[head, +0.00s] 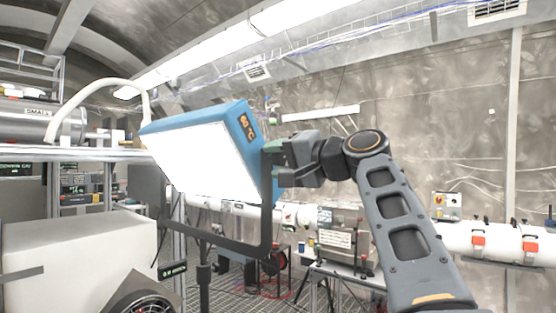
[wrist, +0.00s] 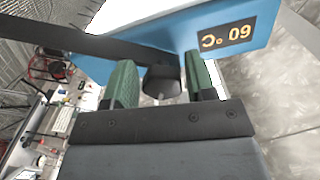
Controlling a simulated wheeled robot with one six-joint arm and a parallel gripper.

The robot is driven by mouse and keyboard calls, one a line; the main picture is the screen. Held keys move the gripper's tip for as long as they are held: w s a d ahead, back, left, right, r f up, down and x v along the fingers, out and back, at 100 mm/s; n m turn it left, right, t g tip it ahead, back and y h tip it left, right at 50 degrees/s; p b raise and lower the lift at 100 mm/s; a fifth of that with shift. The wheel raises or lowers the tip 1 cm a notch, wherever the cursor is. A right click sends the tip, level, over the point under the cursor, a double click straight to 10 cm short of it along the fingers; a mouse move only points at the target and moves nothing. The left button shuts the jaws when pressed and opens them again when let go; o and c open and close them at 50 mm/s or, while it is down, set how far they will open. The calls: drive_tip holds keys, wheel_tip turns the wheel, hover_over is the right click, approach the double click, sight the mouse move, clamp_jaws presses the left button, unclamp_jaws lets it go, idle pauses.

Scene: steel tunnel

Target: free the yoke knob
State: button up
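The yoke knob (wrist: 164,82) is a small dark knob at the black yoke arm, on the side of the blue lamp panel. In the wrist view it sits between the two green finger pads of my gripper (wrist: 162,82). The right pad meets or overlaps its edge; a thin gap seems to show by the left pad. I cannot tell if both pads press on it. In the head view my gripper (head: 282,160) is at the panel's right side, and the knob is hidden. The blue panel (head: 240,122) has a bright white face and is tilted within the black yoke (head: 268,215).
A shelf (head: 75,153) with equipment stands at the left, above a large pale box (head: 80,255) and a fan (head: 145,300). Behind are a table (head: 345,270) with instruments and a white pipe (head: 480,240).

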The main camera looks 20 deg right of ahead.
drive_tip(key=shift+o, duration=1.2)
drive_tip(key=shift+s, duration=0.1)
drive_tip(key=b+v, duration=0.2)
drive_tip(key=v, duration=1.1)
drive_tip(key=shift+s+d, duration=0.25)
drive_tip(key=shift+s, duration=0.05)
